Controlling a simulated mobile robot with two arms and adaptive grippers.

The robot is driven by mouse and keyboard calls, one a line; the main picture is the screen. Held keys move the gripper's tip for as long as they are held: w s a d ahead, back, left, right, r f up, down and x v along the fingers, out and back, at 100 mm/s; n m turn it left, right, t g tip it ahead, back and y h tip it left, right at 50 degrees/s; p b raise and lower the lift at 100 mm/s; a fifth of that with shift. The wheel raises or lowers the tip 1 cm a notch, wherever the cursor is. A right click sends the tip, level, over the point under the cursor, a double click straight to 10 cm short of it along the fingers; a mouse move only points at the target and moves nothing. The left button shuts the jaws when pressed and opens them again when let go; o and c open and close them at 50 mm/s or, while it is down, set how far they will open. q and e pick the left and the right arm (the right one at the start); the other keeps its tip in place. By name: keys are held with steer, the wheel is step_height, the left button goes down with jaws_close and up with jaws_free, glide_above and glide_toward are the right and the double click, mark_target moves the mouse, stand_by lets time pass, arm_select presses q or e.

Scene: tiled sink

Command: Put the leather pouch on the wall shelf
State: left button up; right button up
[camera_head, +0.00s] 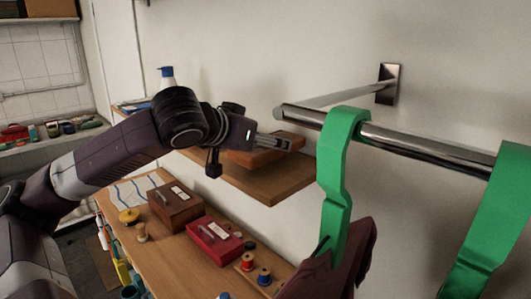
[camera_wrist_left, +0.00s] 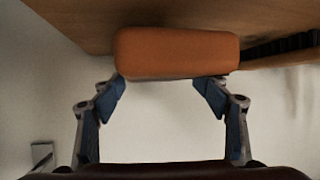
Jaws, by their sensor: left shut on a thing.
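The orange-brown leather pouch (camera_head: 268,152) is at the tip of my left gripper (camera_head: 272,142), over the wooden wall shelf (camera_head: 275,187) in the head view. In the left wrist view, the pouch (camera_wrist_left: 175,52) spans the gap between the two fingers of my left gripper (camera_wrist_left: 162,92), which is shut on it. The shelf's wood (camera_wrist_left: 75,18) shows behind the pouch there. I cannot tell whether the pouch touches the shelf. My right gripper is in neither view.
A metal rail (camera_head: 420,148) with green hangers (camera_head: 338,165) juts out right of the shelf. A dark red thing (camera_head: 345,265) hangs there. Below is a wooden bench (camera_head: 185,250) with a brown box (camera_head: 175,205), a red box (camera_head: 213,240) and spools. A blue-topped bottle (camera_head: 167,77) stands behind my arm.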

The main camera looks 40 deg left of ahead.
arm_select(q)
steer(key=shift+d+f, duration=0.1)
steer(key=shift+f, duration=0.85)
steer(key=shift+w+f, duration=0.15)
steer(key=shift+w, duration=0.05)
steer(key=shift+f, duration=0.1)
steer(key=o, duration=1.5)
steer(key=shift+f, duration=0.1)
steer(key=shift+b+v, duration=2.25)
steer(key=shift+v, duration=3.8)
